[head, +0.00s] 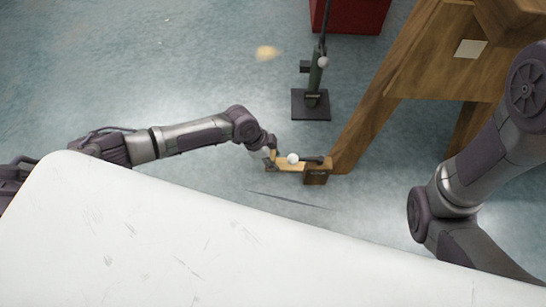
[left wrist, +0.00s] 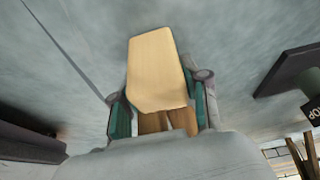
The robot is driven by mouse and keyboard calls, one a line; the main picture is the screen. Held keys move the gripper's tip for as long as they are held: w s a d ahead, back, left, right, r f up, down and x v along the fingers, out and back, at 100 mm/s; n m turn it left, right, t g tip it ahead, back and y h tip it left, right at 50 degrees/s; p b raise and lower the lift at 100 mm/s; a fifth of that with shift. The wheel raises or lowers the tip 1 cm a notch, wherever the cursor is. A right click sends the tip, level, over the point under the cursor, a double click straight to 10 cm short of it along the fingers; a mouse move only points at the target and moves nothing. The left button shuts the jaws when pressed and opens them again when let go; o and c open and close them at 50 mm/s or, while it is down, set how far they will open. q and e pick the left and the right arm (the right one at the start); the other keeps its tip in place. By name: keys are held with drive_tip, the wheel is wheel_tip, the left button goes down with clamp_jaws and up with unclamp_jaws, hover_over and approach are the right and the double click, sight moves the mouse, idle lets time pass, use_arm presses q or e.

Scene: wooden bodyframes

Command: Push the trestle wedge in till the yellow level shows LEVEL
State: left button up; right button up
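The pale wooden wedge (head: 289,167) lies low beside the foot of the brown trestle (head: 365,132), its right end at a small dark-wood block (head: 317,175). My left gripper (head: 270,161) is at the wedge's left end. In the left wrist view the wedge (left wrist: 156,72) stands between the two teal-padded fingers, which close against its sides. Brown wood shows behind its lower edge. I cannot make out a yellow level or its reading in either view. My right gripper is out of view; only its arm shows at the right.
A dark green jack (head: 312,89) on a black base stands behind the wedge, with a red box (head: 350,14) further back. A white tabletop (head: 190,235) fills the front. A white plate (head: 470,49) is on the trestle. Open floor lies to the left.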

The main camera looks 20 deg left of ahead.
use_arm(q)
clamp_jaws()
drive_tip(key=shift+w+d+r+p, duration=0.1)
drive_tip(key=shift+w+d+p, duration=0.15)
drive_tip(key=shift+d+p, duration=0.55)
drive_tip(key=shift+w+d, duration=0.1)
drive_tip(key=shift+d, duration=0.3)
drive_tip(key=o, duration=0.7)
unclamp_jaws()
drive_tip(key=shift+b, duration=0.3)
drive_tip(key=v, duration=1.2)
drive_tip(key=shift+a, duration=0.1)
